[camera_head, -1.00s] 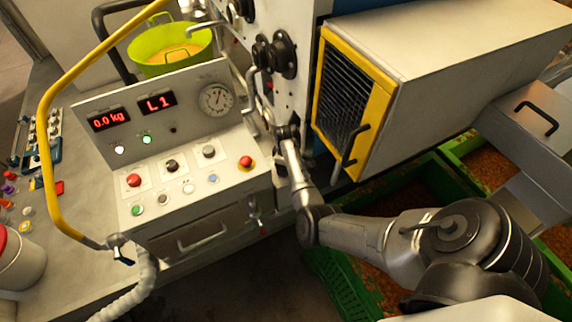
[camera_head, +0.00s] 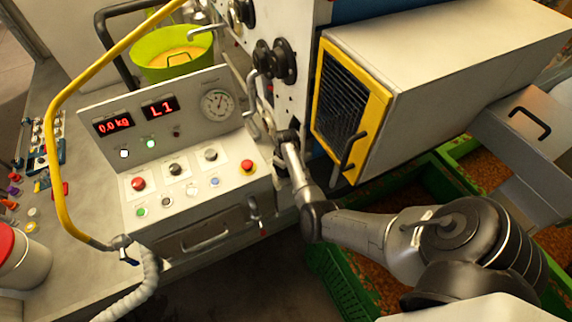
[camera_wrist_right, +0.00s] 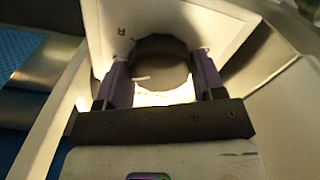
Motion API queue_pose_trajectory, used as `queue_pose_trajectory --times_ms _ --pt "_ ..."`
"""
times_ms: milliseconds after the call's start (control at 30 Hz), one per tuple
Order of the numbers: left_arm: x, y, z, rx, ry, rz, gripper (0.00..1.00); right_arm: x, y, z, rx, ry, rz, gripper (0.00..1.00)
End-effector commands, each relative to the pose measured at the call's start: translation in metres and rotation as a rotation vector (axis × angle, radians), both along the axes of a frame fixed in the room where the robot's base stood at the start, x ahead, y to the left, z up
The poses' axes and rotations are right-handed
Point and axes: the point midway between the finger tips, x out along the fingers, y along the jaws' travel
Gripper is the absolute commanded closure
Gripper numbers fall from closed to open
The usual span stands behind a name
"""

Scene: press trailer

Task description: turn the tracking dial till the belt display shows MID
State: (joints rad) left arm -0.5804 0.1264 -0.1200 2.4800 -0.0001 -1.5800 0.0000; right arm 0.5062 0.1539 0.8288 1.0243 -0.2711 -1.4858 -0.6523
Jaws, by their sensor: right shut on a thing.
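The belt display (camera_head: 160,107) on the sloped console reads L1 in red. The tracking dial is a dark round knob (camera_wrist_right: 160,50) on a pale plate with an R mark at its upper left, seen in the right wrist view. My right gripper (camera_wrist_right: 163,78) has its two purple fingers on either side of the knob and is shut on it. In the head view my right gripper (camera_head: 287,135) is at the machine's side panel, just right of the console, and hides the dial there. My left gripper is not in view.
A weight display (camera_head: 114,123) reads 0.0 kg. The console holds several buttons, including a red one (camera_head: 248,167), and a round gauge (camera_head: 217,104). A yellow rail (camera_head: 58,150) curves at left.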

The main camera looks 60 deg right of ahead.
Motion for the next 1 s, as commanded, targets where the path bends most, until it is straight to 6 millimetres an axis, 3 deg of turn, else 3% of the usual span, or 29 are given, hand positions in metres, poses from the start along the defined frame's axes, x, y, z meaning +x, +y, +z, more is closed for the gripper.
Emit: queue_pose_trajectory --times_ms 467,1000 --pt "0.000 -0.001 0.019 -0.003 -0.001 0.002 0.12 0.000 0.000 0.001 0.001 0.002 -0.235 0.61" --pt "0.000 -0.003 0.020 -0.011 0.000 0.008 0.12 0.000 0.000 0.000 0.000 0.001 -0.267 0.61"
